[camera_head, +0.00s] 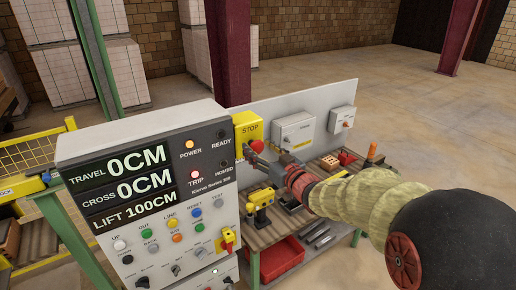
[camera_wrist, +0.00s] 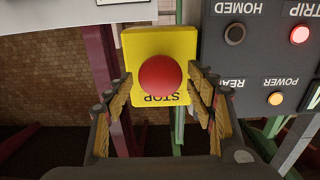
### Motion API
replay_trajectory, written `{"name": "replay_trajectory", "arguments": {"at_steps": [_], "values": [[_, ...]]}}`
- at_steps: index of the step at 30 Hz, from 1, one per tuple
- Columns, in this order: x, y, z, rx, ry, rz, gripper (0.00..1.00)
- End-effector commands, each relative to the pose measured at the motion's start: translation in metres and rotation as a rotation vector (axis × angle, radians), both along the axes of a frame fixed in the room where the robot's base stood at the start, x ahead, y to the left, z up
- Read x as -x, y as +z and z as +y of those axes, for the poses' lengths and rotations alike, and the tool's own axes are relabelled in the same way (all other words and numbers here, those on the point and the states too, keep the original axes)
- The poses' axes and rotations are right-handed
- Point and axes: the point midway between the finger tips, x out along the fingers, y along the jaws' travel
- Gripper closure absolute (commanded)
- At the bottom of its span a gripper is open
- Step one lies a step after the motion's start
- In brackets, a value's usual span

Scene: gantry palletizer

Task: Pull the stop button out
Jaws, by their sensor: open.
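The stop button is a red round knob on a yellow box marked STOP. In the wrist view the red knob (camera_wrist: 160,76) sits in the middle, between my two open fingers, and the yellow stop box (camera_wrist: 143,40) is behind it, upside down. The fingers stand on both sides of the knob with a gap to each. In the head view the yellow stop box (camera_head: 246,126) is on the panel's right side, and the red knob (camera_head: 257,146) shows just beside my gripper (camera_head: 250,154), partly hidden by it.
The grey control panel (camera_head: 128,219) shows travel 0CM, cross 0CM and lift 100CM; its POWER and TRIP lamps are lit. A grey box (camera_head: 293,131) is on the board to the right. A bench with a yellow tool (camera_head: 261,198) and red bin (camera_head: 281,258) lies below my arm.

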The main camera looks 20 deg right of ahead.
Motion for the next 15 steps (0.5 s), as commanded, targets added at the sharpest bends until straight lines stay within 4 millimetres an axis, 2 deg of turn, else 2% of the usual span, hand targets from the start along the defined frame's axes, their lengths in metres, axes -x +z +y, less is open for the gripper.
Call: {"name": "replay_trajectory", "arguments": {"at_steps": [9,15], "values": [[0.058,0.000,-0.020,0.001,-0.003,-0.001,0.44],[0.090,0.000,-0.030,0.001,-0.003,0.000,0.44]]}}
